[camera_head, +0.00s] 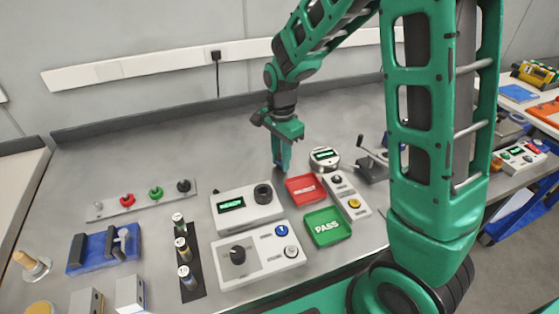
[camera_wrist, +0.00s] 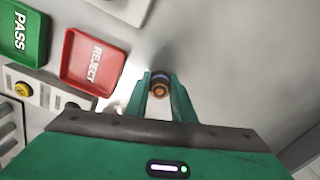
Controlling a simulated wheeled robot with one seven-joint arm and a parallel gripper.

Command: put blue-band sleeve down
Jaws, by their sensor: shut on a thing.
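My gripper (camera_head: 281,164) points down over the bare bench just behind the red REJECT tray (camera_head: 301,191). In the wrist view my gripper (camera_wrist: 160,92) is shut on the blue-band sleeve (camera_wrist: 160,79), a small round piece with a blue ring and a copper-coloured end. The fingers hide the sleeve in the head view. I cannot tell whether its lower end touches the bench. The REJECT tray also shows in the wrist view (camera_wrist: 92,62), left of the fingers. The green PASS tray (camera_head: 327,240) lies in front of it.
A grey display unit (camera_head: 248,208) and a button box (camera_head: 258,262) stand left of the trays. Several small cylinders stand on a black strip (camera_head: 196,292). A round gauge (camera_head: 325,157) and a lever device (camera_head: 372,168) are right of my gripper. The bench behind is clear.

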